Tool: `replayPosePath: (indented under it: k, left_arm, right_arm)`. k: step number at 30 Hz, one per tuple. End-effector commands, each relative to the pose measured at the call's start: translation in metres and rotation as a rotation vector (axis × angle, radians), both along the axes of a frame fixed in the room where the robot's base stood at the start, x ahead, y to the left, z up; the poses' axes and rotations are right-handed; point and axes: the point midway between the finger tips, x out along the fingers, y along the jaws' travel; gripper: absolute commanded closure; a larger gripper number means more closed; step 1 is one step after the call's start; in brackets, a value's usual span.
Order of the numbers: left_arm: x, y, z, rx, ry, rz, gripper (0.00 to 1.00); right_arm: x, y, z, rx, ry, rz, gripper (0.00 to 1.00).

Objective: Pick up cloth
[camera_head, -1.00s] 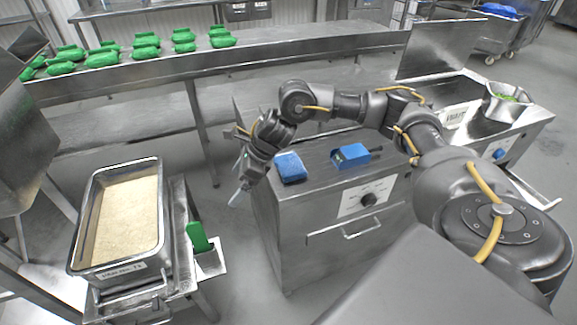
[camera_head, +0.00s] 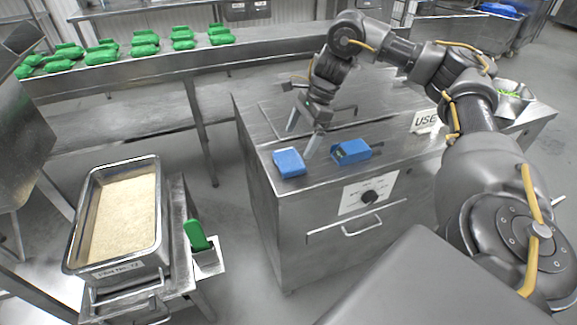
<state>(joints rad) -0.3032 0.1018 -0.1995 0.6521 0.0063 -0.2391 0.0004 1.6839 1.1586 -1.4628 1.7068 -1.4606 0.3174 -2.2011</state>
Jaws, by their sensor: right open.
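A folded blue cloth (camera_head: 289,163) lies flat near the front left corner of the steel cabinet top (camera_head: 385,165). My right gripper (camera_head: 300,140) is open and empty, with its fingers pointing down just above and behind the cloth. One finger is near the gap between the cloth and a blue box-shaped device. I cannot tell whether a fingertip touches the cabinet top. My left gripper is not in view.
The blue device (camera_head: 351,151) sits just right of the cloth. A rice tray (camera_head: 84,226) and a green-handled tool (camera_head: 197,236) are at left. Green packs (camera_head: 145,37) line the back conveyor.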

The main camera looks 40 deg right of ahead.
Motion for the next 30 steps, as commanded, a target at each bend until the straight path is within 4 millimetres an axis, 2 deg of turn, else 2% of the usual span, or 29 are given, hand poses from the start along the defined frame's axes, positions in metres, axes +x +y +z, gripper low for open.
replayPosePath:
  k: [1, 3, 8, 12, 21, 28, 30]
  left_arm:
    - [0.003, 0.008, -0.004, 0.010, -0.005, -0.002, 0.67]
    - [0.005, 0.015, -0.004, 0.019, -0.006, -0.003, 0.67]
    - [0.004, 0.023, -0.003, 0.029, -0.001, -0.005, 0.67]
    - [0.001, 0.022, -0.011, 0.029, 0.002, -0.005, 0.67]
    - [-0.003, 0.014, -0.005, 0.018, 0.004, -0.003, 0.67]
    - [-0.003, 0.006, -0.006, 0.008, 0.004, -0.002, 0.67]
    - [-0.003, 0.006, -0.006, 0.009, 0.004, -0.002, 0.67]
  right_arm:
    - [0.001, 0.002, -0.008, 0.000, 0.001, 0.000, 0.00]
    - [0.001, 0.004, -0.011, 0.000, 0.001, 0.000, 0.00]
    - [0.002, 0.005, -0.012, 0.001, -0.001, 0.000, 0.00]
    - [0.004, 0.012, -0.028, 0.000, 0.001, 0.002, 0.00]
    - [0.009, 0.025, -0.056, 0.000, 0.000, -0.001, 0.00]
    - [0.009, 0.026, -0.058, 0.000, -0.001, -0.001, 0.00]
    - [0.009, 0.026, -0.058, 0.000, -0.001, -0.001, 0.07]
